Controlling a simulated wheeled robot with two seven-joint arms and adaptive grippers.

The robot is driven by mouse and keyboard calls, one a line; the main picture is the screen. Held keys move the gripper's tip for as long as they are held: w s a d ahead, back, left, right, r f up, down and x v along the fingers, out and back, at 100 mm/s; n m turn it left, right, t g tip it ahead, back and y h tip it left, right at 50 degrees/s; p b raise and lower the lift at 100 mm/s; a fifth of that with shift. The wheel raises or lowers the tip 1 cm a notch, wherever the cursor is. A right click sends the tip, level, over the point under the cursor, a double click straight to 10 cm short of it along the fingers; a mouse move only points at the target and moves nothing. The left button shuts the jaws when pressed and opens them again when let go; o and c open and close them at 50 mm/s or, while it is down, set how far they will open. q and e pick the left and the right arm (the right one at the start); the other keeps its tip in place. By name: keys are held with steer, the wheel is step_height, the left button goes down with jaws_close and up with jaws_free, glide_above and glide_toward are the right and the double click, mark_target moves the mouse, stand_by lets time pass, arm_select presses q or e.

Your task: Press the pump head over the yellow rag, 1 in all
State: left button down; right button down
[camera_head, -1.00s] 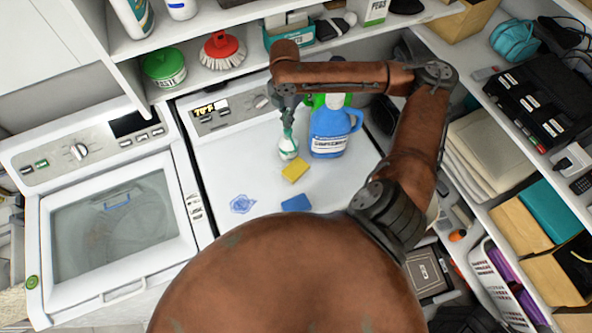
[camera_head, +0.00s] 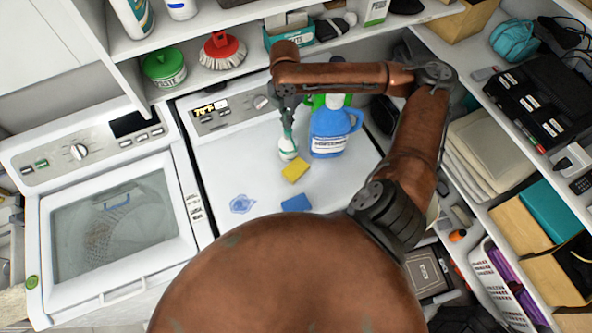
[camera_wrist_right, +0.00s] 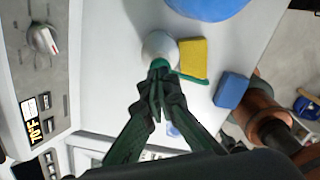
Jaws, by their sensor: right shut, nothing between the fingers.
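A white pump bottle (camera_head: 287,150) with a green pump head stands on the white machine top, beside the yellow rag (camera_head: 296,170). In the right wrist view the bottle (camera_wrist_right: 159,46) is seen from above, and its green spout (camera_wrist_right: 192,79) points over the edge of the yellow rag (camera_wrist_right: 193,57). My right gripper (camera_wrist_right: 158,80) is shut and empty, pointing down with its fingertips at the top of the pump head. The fingers partly hide the pump head, so contact is hard to judge. My left gripper is not in view.
A blue jug (camera_head: 329,132) stands close right of the bottle. A blue sponge (camera_head: 297,203) and a blue puddle-like patch (camera_head: 242,204) lie in front. A shelf with a green tub (camera_head: 164,68) and a red brush (camera_head: 221,50) is behind.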

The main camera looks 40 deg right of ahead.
steer(key=shift+f, duration=1.55)
steer(key=shift+r+p, duration=1.65)
steer(key=shift+p, duration=0.85)
step_height(320, 180, up, 4)
steer(key=p, duration=0.5)
steer(key=shift+r+p, duration=0.2)
steer(key=shift+p, duration=0.2)
steer(key=shift+r+p, duration=0.5)
steer(key=shift+r, duration=0.3)
